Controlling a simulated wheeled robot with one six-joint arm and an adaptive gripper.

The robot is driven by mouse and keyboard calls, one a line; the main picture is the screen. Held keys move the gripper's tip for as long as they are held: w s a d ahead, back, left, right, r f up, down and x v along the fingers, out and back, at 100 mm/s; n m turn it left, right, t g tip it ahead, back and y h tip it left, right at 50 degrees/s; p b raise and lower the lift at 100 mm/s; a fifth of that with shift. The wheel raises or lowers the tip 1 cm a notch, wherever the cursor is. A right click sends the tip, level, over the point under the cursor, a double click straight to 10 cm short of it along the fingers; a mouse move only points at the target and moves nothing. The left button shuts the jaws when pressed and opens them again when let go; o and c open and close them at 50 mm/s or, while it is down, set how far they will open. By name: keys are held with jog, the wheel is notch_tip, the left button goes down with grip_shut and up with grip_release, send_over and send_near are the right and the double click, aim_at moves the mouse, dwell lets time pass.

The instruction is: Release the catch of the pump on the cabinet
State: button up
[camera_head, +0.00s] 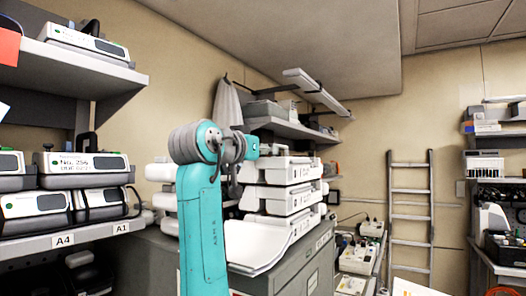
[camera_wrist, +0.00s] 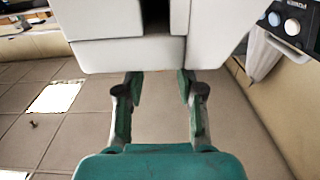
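White pumps (camera_head: 283,172) stand stacked on a grey cabinet (camera_head: 290,275), beside and behind my teal arm. In the wrist view, a white pump housing (camera_wrist: 110,52) fills the top, with a dark vertical slot (camera_wrist: 160,15) in it. My gripper (camera_wrist: 159,82) is open; its two dark green fingers stand apart with nothing between them. Their tips are at the housing's lower edge in the picture; I cannot tell whether they touch it. No catch can be clearly made out. In the head view, my arm hides most of the gripper.
A shelf (camera_head: 60,245) with several grey-and-white devices is at the left. A wall shelf (camera_head: 290,128) hangs above the pumps. A ladder (camera_head: 410,210) leans on the back wall. In the wrist view, a dark panel with round buttons (camera_wrist: 290,25) is at the upper right.

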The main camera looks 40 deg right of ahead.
grip_shut()
jog(key=shift+v, duration=1.05)
grip_release()
jog(key=v, duration=1.2)
